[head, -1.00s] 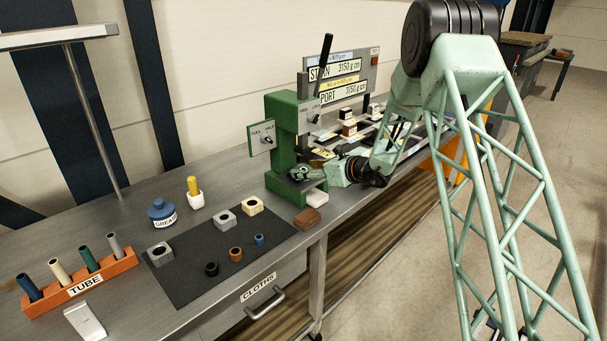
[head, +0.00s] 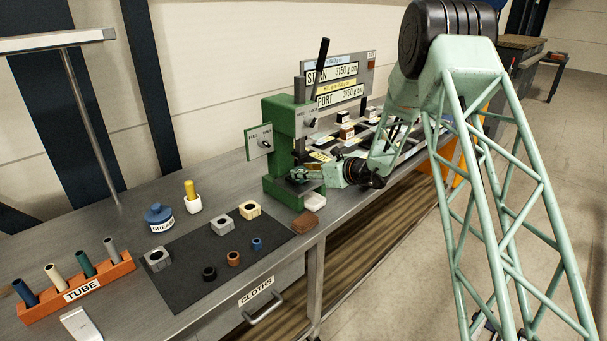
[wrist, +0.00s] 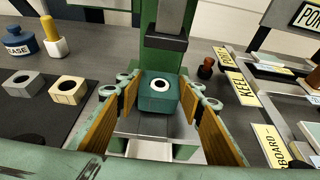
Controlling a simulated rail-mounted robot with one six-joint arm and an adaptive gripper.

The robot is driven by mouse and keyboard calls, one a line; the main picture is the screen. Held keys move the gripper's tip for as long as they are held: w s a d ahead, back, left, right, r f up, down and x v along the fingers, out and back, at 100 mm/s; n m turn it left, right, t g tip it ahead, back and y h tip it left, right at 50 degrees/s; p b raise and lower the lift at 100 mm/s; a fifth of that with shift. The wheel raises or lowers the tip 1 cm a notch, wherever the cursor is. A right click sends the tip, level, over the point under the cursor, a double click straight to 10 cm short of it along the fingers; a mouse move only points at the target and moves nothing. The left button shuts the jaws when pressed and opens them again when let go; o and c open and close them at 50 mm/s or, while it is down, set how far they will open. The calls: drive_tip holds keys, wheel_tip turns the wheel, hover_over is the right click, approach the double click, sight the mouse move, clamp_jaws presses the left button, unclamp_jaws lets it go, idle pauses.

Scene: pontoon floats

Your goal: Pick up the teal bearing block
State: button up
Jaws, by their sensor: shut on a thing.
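The teal bearing block (wrist: 159,103) is in the wrist view, between the two wood-coloured finger pads of my gripper (wrist: 158,98). A pale ring with a dark centre shows in its top face. My gripper is shut on it, one pad on each side. The block is at the green press (wrist: 166,55), in front of its ram and above its grey bed. Whether it touches the bed is hard to tell. In the head view my gripper (head: 300,175) reaches the press from the right, and its fingers mostly hide the block.
A dark mat (head: 190,290) left of the press holds several bored blocks and rings. A tube rack (head: 110,274), grease pot (head: 159,216) and yellow-handled tool (head: 191,193) stand further left. A brown block (head: 304,223) and white piece (head: 315,202) lie near the front edge. Labelled trays (wrist: 262,100) lie right.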

drive_tip(key=shift+r, duration=1.4)
drive_tip(key=s+d+r, duration=0.1)
drive_tip(key=s+d, duration=0.2)
drive_tip(key=s, duration=1.2)
drive_tip(key=shift+s+r, duration=0.25)
drive_tip(key=shift+s, duration=0.1)
